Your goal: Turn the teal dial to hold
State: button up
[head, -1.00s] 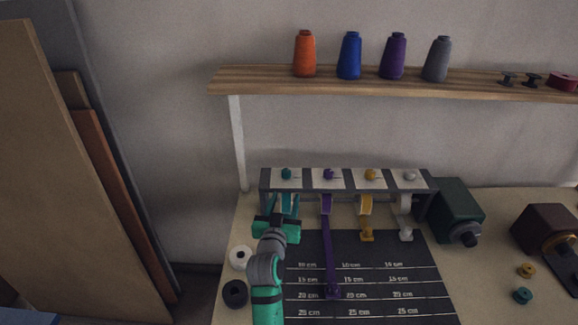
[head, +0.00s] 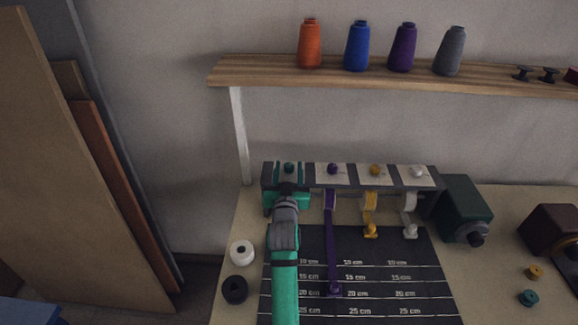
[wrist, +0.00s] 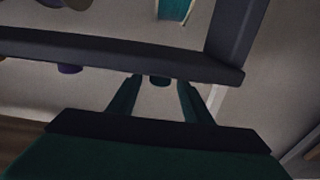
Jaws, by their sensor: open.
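The teal dial (head: 289,168) is at the left end of the top of a dark rack, on a pale plate. In the wrist view the teal dial (wrist: 159,80) shows between the two fingertips. My gripper (head: 289,172) is open, with one finger to each side of the dial; it also shows in the wrist view (wrist: 159,86). A gap shows between each finger and the dial, and contact cannot be made out. The dial's setting and any hold mark cannot be read. A teal ribbon (wrist: 174,9) shows at the top of the wrist view.
Purple (head: 333,169), yellow (head: 375,170) and white (head: 418,172) dials continue along the rack, with ribbons below. A dark green box (head: 462,207) stands at its right. A shelf (head: 400,79) with thread cones is above. A dark measuring mat (head: 400,270) lies in front.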

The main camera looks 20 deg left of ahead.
jog(key=shift+x, duration=1)
jog(key=c, duration=1.1)
jog(key=shift+o, duration=0.2)
